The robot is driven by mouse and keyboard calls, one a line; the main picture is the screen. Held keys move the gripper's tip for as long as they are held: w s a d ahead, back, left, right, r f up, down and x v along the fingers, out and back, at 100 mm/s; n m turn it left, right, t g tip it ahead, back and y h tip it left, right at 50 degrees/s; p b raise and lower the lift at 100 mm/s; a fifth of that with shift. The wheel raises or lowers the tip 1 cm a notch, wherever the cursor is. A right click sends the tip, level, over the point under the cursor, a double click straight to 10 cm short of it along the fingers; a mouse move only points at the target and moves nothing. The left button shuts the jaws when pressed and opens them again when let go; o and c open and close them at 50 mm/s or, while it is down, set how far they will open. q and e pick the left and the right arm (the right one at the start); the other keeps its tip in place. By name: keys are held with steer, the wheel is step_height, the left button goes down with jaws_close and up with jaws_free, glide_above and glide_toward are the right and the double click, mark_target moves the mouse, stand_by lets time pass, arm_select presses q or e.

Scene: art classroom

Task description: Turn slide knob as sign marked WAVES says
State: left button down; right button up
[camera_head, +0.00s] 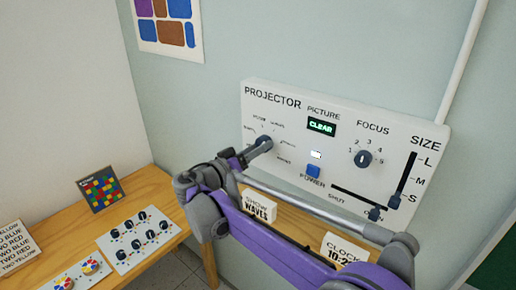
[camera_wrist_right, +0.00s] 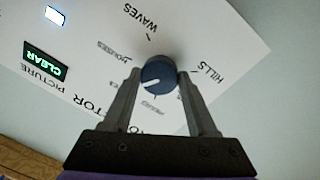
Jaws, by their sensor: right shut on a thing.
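The white PROJECTOR panel (camera_head: 288,120) is on the wall. Its slide knob (camera_wrist_right: 158,68) is round and blue with a white mark; in the head view the knob (camera_head: 264,141) is partly covered. My right gripper (camera_head: 256,150) is shut on it; in the wrist view the fingers (camera_wrist_right: 158,76) hold it from both sides. The mark points left and slightly down in the wrist view, away from the WAVES label (camera_wrist_right: 140,20) at the top. HILLS (camera_wrist_right: 208,72) is at right. A small sign (camera_head: 259,208) reads SHOW WAVES. My left gripper is out of view.
The panel has a lit CLEAR display (camera_head: 321,126), blue POWER button (camera_head: 313,170), FOCUS knob (camera_head: 363,158), SIZE slider (camera_head: 402,180) and SHUT slider (camera_head: 374,213). A CLOCK sign (camera_head: 345,249) stands below. A white knob board (camera_head: 139,239) lies on the wooden table (camera_head: 75,245) at left.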

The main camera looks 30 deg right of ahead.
steer(key=shift+r+m+y, duration=0.1)
steer(key=shift+m+y, duration=0.25)
steer(key=shift+m, duration=4.1)
steer(key=shift+m+y, duration=0.35)
steer(key=shift+m, duration=4.1)
steer(key=o, duration=1.4)
steer(key=shift+c, duration=0.2)
